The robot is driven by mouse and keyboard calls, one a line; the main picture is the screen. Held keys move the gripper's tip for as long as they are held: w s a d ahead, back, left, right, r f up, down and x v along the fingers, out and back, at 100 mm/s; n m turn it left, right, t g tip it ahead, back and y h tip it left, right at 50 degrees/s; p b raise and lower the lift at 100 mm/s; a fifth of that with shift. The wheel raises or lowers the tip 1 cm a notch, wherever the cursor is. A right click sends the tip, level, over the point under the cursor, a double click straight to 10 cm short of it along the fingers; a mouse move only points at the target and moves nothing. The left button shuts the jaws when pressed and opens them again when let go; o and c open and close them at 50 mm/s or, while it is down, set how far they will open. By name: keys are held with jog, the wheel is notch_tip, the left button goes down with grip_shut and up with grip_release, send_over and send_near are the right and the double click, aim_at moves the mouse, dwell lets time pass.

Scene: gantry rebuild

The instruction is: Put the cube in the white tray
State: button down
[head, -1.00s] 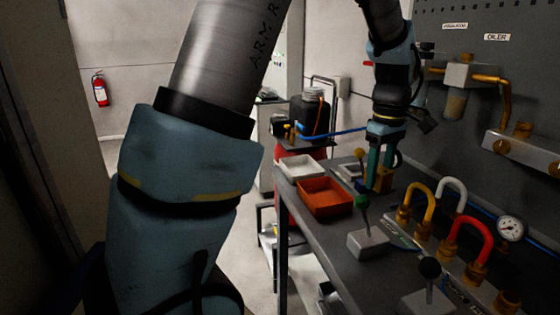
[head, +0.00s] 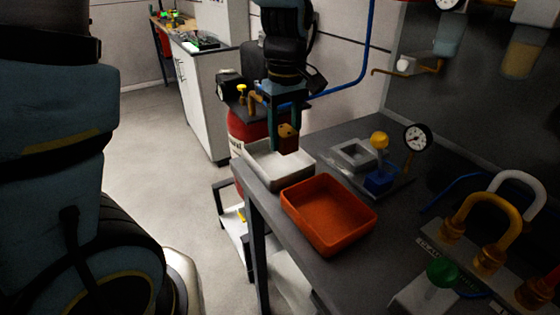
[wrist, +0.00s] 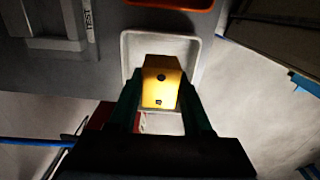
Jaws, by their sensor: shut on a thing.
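The cube is a yellow-brown block with dark spots (wrist: 161,82); it also shows in the head view (head: 288,138). My gripper (head: 285,140) is shut on it, with one finger on each side in the wrist view. The white tray (head: 262,178) stands at the bench's far left corner in the head view. The cube is held over the tray, and in the wrist view the tray's rim (wrist: 126,50) shows around it. The cube appears to be above the tray floor, but the exact gap cannot be told.
An orange tray (head: 328,212) stands right beside the white tray, on the near side. A grey fixture (head: 352,155), a blue block with a yellow knob (head: 379,180) and a gauge (head: 417,138) are to the right. Bare bench lies between them and the orange tray.

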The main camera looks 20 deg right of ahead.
aim_at(285, 130)
jog(key=shift+f+p, duration=0.35)
jog(key=shift+f, duration=3)
jog(key=shift+f, duration=0.15)
jog(key=shift+c, duration=1.6)
grip_release()
notch_tip(285, 130, up, 12)
jog(key=shift+r+b, duration=0.2)
jog(key=shift+b, duration=0.3)
jog(key=w+a+f+m, duration=0.1)
jog(key=a+f, duration=0.2)
jog(key=a, duration=1)
jog(key=w+a+f+m+t, duration=0.1)
jog(key=a+f, duration=0.3)
jog(key=a, duration=0.8)
jog(key=shift+w+a+f+m+t, duration=0.3)
jog(key=shift+w+m, duration=0.25)
jog(key=shift+m, duration=0.25)
